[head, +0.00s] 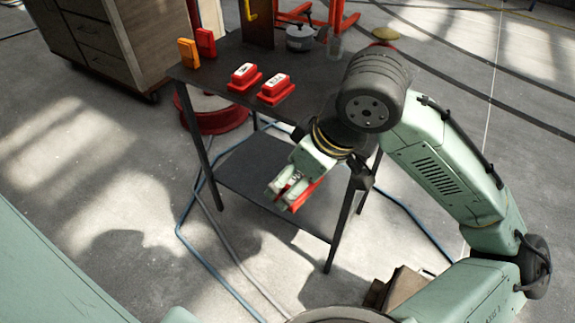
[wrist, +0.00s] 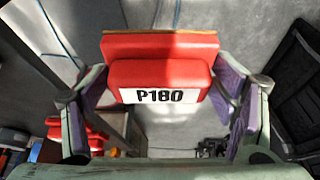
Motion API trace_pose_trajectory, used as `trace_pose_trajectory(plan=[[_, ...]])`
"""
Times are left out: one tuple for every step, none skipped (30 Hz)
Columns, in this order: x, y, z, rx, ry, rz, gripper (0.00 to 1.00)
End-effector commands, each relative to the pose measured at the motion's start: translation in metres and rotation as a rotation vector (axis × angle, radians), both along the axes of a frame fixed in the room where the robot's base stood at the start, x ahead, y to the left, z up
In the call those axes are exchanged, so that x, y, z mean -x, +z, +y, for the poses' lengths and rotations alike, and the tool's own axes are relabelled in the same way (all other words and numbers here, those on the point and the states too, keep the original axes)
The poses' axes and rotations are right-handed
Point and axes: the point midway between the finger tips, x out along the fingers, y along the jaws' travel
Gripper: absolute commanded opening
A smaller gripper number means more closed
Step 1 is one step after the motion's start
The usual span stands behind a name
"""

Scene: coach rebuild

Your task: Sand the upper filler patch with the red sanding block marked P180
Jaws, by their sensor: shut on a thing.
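My gripper (head: 283,194) is shut on a red sanding block (head: 303,196), in front of the dark table in the head view. In the wrist view the red sanding block (wrist: 160,75) sits between both purple-padded fingers, with its white label reading P180 facing the camera. Two other red blocks with white labels, a left one (head: 245,78) and a right one (head: 275,89), sit on the tabletop; their markings are too small to read. The upper filler patch is not in view in either picture.
The dark table (head: 305,75) also holds an orange block (head: 188,52), a red block (head: 206,42), a metal pot (head: 300,38) and a clear jar (head: 334,47). A drawer cabinet (head: 95,45) stands at upper left. Blue hose (head: 183,215) lies on the floor around the table.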

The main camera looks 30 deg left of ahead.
Motion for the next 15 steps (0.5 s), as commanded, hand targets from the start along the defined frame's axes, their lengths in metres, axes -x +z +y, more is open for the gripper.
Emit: trace_pose_trajectory(plan=[[-0.006,-0.014,-0.006,-0.002,-0.031,0.008,0.57],[-0.009,-0.02,-0.009,-0.002,-0.045,0.008,0.57],[-0.015,-0.032,-0.014,-0.003,-0.072,0.009,0.57],[-0.018,-0.04,-0.017,-0.003,-0.091,0.009,0.57],[-0.022,-0.048,-0.02,-0.005,-0.11,0.009,0.57],[-0.029,-0.063,-0.027,-0.005,-0.143,0.012,0.57],[-0.034,-0.073,-0.031,-0.005,-0.165,0.011,0.57],[-0.04,-0.085,-0.036,-0.005,-0.196,0.014,0.57],[-0.046,-0.101,-0.042,-0.007,-0.228,0.015,0.57],[-0.054,-0.115,-0.048,-0.007,-0.262,0.017,0.56],[-0.06,-0.129,-0.054,-0.007,-0.294,0.018,0.56],[-0.07,-0.15,-0.063,-0.007,-0.34,0.02,0.56],[-0.078,-0.165,-0.069,-0.008,-0.376,0.018,0.56],[-0.085,-0.18,-0.075,-0.007,-0.408,0.018,0.56],[-0.095,-0.2,-0.084,-0.007,-0.452,0.016,0.56]])
